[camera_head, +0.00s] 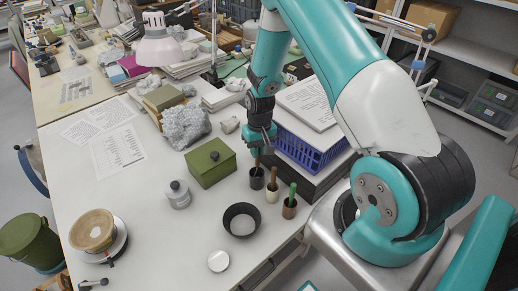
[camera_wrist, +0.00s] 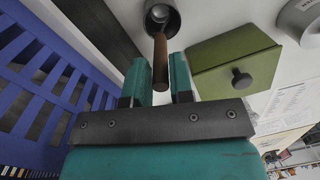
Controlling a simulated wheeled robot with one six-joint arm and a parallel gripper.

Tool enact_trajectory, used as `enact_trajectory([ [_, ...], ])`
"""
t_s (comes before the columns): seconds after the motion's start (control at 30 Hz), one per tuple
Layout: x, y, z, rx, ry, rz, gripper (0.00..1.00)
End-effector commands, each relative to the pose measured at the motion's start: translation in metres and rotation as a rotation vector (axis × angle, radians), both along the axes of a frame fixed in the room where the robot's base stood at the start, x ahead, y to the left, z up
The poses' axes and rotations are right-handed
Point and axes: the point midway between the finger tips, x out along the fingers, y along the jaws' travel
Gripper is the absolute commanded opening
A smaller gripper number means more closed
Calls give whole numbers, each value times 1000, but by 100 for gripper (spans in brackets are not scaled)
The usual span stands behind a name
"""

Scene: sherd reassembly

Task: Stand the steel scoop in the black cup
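The black cup (camera_head: 257,182) stands on the white table, leftmost of three small cups in a row.
A cream cup (camera_head: 272,196) and a brown cup (camera_head: 289,212) with a green handle stand close by. A green box (camera_head: 210,165) is left, a blue crate (camera_head: 308,153) right. A wide black bowl (camera_head: 241,232) and white lid (camera_head: 218,261) lie in front.

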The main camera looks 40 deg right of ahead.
Motion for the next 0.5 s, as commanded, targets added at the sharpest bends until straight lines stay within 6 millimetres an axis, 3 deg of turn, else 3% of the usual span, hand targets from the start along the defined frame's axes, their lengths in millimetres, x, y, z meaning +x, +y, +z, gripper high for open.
enact_trajectory([
  [0.03,0,0,0,0,0,0,34],
  [0.1,0,0,0,0,0,0,45],
  [0.37,0,0,1,0,0,0,45],
  [0.5,1,0,10,-1,-4,0,45],
])
